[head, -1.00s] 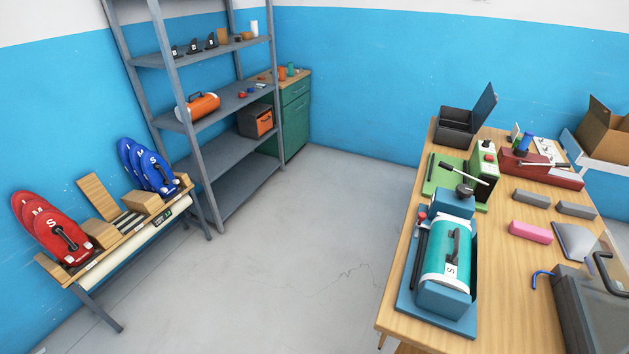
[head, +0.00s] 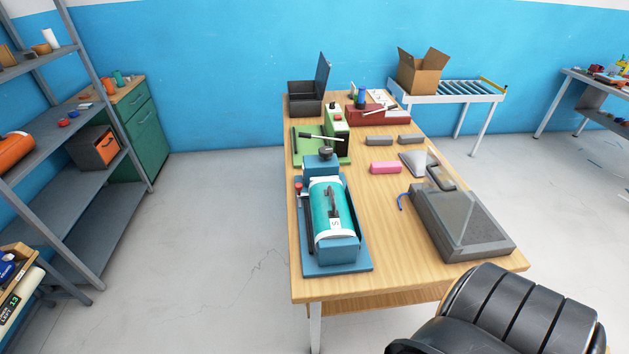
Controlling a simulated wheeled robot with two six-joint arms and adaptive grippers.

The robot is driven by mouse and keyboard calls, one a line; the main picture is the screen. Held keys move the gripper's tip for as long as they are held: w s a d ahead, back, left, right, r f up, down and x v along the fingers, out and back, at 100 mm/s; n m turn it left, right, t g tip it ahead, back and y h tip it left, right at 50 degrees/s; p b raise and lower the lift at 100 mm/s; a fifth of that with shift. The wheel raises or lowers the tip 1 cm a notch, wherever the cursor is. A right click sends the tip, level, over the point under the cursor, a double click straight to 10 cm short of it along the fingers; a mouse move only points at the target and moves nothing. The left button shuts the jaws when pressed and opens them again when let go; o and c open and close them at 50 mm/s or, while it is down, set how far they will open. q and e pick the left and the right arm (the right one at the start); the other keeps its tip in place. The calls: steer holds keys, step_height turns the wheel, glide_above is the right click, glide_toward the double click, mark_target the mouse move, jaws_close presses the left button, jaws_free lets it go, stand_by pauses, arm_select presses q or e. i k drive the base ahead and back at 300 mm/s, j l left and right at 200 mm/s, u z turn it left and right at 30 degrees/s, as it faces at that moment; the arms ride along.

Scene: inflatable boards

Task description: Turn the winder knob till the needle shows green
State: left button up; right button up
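The winder is a blue machine (head: 352,262) at the near left of the wooden table, holding a teal roll (head: 322,206) with a white end band and a dark handle. A dark knob (head: 326,151) sits on top of its far blue block. A small red knob (head: 298,187) is at its left side. I cannot make out a needle or a green zone at this distance. Neither of my grippers is in view.
The wooden table (head: 382,225) also bears a green press (head: 337,122), a red device (head: 362,120), a pink block (head: 385,167) and a grey lidded case (head: 460,232). The floor left of the table is clear.

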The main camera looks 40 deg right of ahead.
mark_target(325, 152)
steer(key=z, duration=1.45)
steer(key=i+j+z, duration=0.1)
steer(key=j+z, duration=1.15)
steer(key=j, duration=0.15)
